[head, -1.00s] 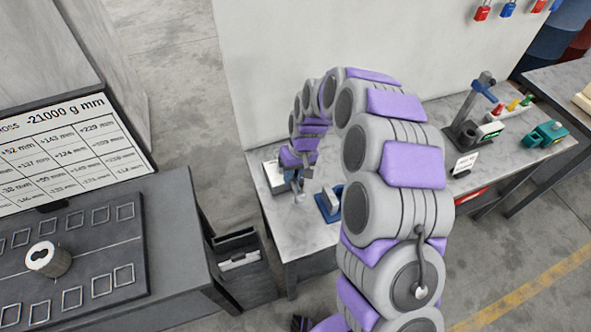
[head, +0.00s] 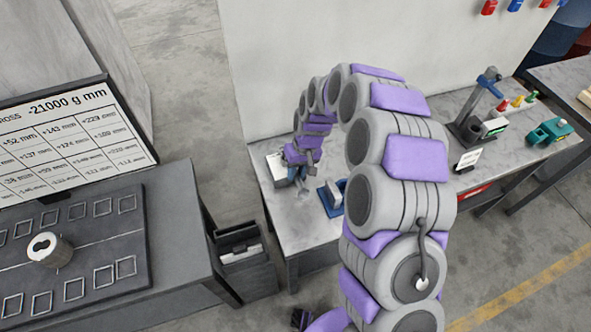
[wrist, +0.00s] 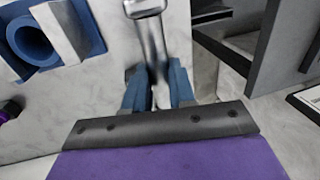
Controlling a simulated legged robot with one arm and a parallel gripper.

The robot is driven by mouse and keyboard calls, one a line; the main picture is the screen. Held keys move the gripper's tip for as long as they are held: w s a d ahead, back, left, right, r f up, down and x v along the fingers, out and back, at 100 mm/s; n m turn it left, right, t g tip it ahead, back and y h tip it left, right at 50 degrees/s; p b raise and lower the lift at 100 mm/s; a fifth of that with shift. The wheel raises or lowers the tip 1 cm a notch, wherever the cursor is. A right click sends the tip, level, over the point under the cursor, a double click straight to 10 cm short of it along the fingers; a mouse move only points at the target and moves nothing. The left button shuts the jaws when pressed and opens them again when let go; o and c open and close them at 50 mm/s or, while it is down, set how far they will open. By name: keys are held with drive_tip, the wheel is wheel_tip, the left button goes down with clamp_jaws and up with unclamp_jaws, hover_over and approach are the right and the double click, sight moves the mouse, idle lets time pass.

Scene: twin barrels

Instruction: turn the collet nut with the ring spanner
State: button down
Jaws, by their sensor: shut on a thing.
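In the wrist view my gripper (wrist: 158,88) has its blue fingers shut on the shaft of a silver ring spanner (wrist: 151,42). The spanner's head (wrist: 146,7) reaches the top edge of the picture and is partly cut off. In the head view my gripper (head: 297,172) is low over the grey bench, just left of a blue fixture (head: 331,196). That fixture, with a round blue ring, shows at upper left in the wrist view (wrist: 38,42), apart from the spanner. I cannot make out the collet nut.
A pale box (head: 277,165) stands by the gripper at the bench's left end. A stand (head: 470,125) and teal device (head: 550,132) are at the far right. A dark table with a slotted cylinder (head: 48,250) and a sign board (head: 70,140) is left.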

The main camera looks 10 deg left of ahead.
drive_tip(key=shift+d+r, duration=0.15)
drive_tip(key=shift+d, duration=0.45)
drive_tip(key=shift+a, duration=0.1)
drive_tip(key=shift+a, duration=0.55)
drive_tip(key=shift+d, duration=0.1)
idle(0.3)
drive_tip(key=shift+d, duration=0.35)
drive_tip(key=shift+a+f, duration=0.1)
drive_tip(key=shift+f, duration=0.2)
